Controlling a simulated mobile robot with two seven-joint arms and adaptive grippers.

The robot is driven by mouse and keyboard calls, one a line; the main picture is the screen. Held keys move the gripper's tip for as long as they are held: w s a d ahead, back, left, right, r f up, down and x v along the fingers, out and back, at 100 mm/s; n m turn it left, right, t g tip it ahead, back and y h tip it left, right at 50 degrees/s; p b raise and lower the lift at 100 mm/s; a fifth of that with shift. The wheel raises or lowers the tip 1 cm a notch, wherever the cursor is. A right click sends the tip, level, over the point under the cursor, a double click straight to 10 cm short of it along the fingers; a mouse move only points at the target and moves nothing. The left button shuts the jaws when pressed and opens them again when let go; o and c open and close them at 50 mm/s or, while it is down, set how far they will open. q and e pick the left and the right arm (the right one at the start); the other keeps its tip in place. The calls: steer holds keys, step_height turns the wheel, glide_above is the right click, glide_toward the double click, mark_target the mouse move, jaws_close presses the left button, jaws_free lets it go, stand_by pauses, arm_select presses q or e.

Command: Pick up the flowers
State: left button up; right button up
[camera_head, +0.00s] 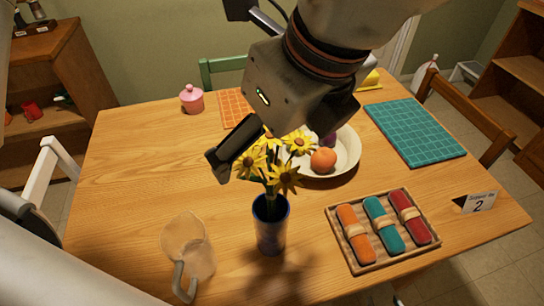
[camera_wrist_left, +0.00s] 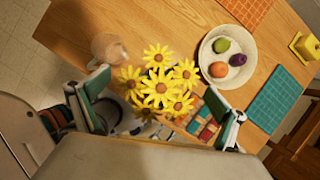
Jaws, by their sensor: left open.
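The yellow flowers (camera_head: 277,160) stand upright in a blue vase (camera_head: 271,228) near the middle of the wooden table. My left gripper (camera_head: 248,147) is at the blossoms in the head view, with one dark finger just left of them; its other finger is not clearly visible there. In the left wrist view the flower heads (camera_wrist_left: 158,85) lie between the two spread fingers of the gripper (camera_wrist_left: 160,110), seen from above. The gripper is open and holds nothing. The vase is mostly hidden under the blossoms in that view. My right gripper is not in view.
A translucent pitcher (camera_head: 188,250) stands left of the vase. A white bowl of fruit (camera_head: 345,163) is behind it, and a tray of rolled cloths (camera_head: 375,262) is at right. The left tabletop is clear.

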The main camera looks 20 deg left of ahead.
arm_select(q)
steer(key=c, duration=1.2)
steer(key=shift+c, duration=0.2)
steer(key=shift+r, duration=0.2)
